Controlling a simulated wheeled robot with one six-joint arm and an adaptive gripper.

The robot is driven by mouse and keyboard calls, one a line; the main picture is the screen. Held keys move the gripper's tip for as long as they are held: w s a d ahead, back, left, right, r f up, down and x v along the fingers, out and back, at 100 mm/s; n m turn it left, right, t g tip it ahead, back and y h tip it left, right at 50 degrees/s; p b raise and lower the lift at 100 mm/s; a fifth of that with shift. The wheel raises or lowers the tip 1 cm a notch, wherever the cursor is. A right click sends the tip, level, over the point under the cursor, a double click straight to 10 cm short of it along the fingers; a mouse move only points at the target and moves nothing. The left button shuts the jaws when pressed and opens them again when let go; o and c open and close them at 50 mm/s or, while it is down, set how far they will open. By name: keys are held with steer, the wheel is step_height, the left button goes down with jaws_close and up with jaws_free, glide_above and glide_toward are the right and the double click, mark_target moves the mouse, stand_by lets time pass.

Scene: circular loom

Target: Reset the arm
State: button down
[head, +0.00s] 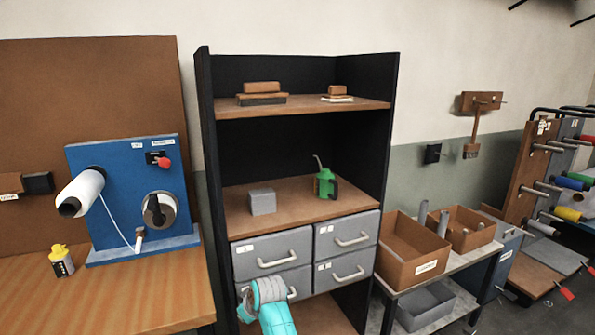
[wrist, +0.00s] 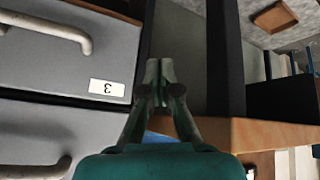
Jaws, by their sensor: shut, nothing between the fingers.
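My arm, with a teal wrist (head: 268,306), is low in front of the shelf unit's lower left drawers in the head view. My gripper (wrist: 160,72) shows in the wrist view with its two fingers together and nothing between them. The fingers point along a dark gap beside a grey drawer front with a label (wrist: 107,87) reading 3, seen upside down. In the head view the arm partly covers the lower left drawer (head: 275,283), and the fingertips are hard to make out.
The shelf unit (head: 205,150) holds a green oil can (head: 325,184) and a grey block (head: 262,202). All drawers look closed. A wooden workbench (head: 130,297) with a blue winder panel (head: 120,170) stands left. Cardboard boxes (head: 405,255) stand on a low rack at right.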

steer(key=s+d+f+m+t+h, duration=0.1)
steer(key=s+d+f+m+t, duration=0.3)
steer(key=s+d+f, duration=1.5)
steer(key=s+d+f+m, duration=0.2)
steer(key=s+d, duration=0.2)
steer(key=s, duration=0.6)
steer(key=s+d+r+m+t+h, duration=0.1)
steer(key=s+d+r+t, duration=0.2)
steer(key=s, duration=0.7)
steer(key=s+d+r+m+h, duration=0.1)
steer(key=s+d+r, duration=0.35)
steer(key=s, duration=0.45)
steer(key=s+d+r+m+t+h, duration=0.1)
steer(key=s+d+r+m+t, duration=0.1)
steer(key=s+r, duration=1.3)
step_height(320, 180, up, 3)
steer(key=shift+d+r+m+t+h, duration=0.15)
steer(key=shift+d+m+t+h, duration=0.15)
steer(key=shift+d, duration=0.4)
